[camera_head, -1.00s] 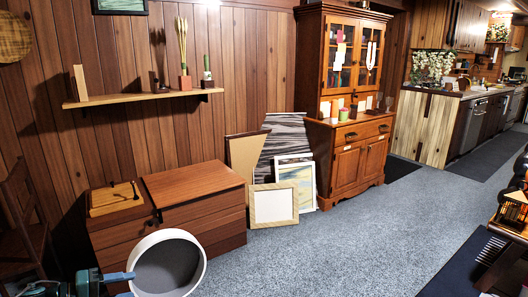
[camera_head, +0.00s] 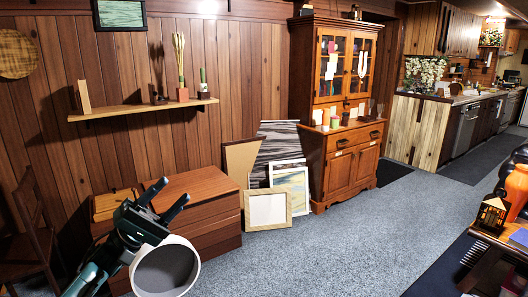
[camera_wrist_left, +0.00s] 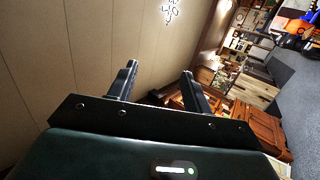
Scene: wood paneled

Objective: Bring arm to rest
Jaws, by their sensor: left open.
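My left gripper (camera_head: 163,198) comes in at the lower left of the head view, raised in front of the low wooden chest (camera_head: 205,210). Its two dark fingers point up and to the right, spread apart with nothing between them. In the left wrist view the gripper (camera_wrist_left: 158,82) also shows open and empty, with the room turned on its side beyond it. My right gripper is not seen in either view.
A white round bin (camera_head: 190,250) stands on the floor close to my left arm. Picture frames (camera_head: 267,209) lean by the wooden cabinet (camera_head: 340,165). A wall shelf (camera_head: 150,107) hangs above. The grey carpet (camera_head: 330,245) is clear in the middle.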

